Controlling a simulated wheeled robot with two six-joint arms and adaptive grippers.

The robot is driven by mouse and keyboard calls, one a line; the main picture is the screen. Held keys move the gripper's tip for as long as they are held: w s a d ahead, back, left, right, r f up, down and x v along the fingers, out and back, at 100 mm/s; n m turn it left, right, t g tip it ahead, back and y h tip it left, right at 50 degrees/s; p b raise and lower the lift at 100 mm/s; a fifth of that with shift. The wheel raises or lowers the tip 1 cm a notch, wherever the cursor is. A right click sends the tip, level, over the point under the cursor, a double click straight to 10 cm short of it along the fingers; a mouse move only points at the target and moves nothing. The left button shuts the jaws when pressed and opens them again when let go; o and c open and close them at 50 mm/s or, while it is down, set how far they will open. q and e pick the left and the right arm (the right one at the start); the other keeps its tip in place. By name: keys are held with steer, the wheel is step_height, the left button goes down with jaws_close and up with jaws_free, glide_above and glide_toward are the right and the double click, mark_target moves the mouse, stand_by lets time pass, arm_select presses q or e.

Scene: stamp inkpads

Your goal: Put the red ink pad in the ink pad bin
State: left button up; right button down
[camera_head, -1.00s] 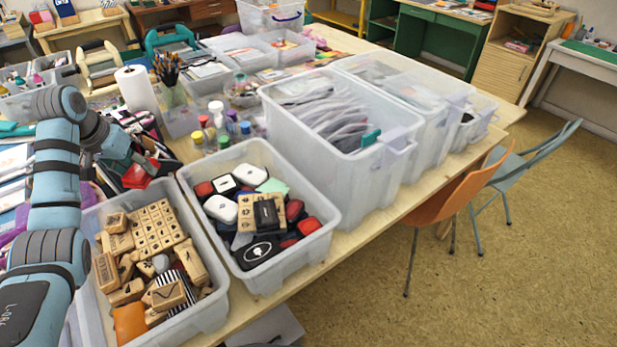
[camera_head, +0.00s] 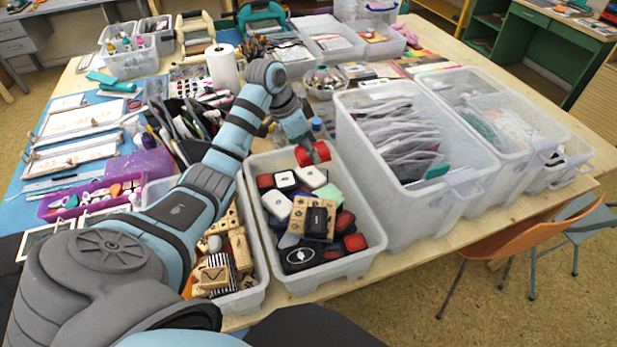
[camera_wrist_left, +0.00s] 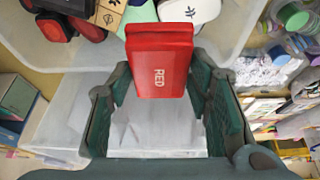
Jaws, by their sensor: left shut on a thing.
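The red ink pad (camera_head: 306,155) is held in the fingers of my left gripper (camera_head: 312,148), at the far end of the ink pad bin. In the left wrist view the pad (camera_wrist_left: 160,62) is tilted between the two green fingers, with the word RED facing the camera. My left gripper is shut on it. The ink pad bin (camera_head: 333,274) is a clear plastic tub holding several black, white and red pads and a wooden stamp block. The pad appears above the bin's far rim; its exact height is unclear. My right gripper is not in view.
A bin of wooden stamps (camera_head: 245,299) stands left of the ink pad bin, partly hidden by my left arm. A tall clear bin of grey packets (camera_head: 415,215) stands close on its right. Bottles and a white paper roll (camera_head: 222,67) stand behind.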

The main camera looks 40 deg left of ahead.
arm_select(q)
step_height(320, 180, down, 10)
steer(key=shift+a+f+b, duration=0.15)
steer(key=shift+f+b, duration=0.1)
steer(key=shift+b, duration=0.35)
steer(key=shift+f, duration=0.1)
steer(key=o, duration=1.1)
steer(key=shift+o, duration=0.4)
steer(key=p+v, duration=0.2)
steer(key=v, duration=1)
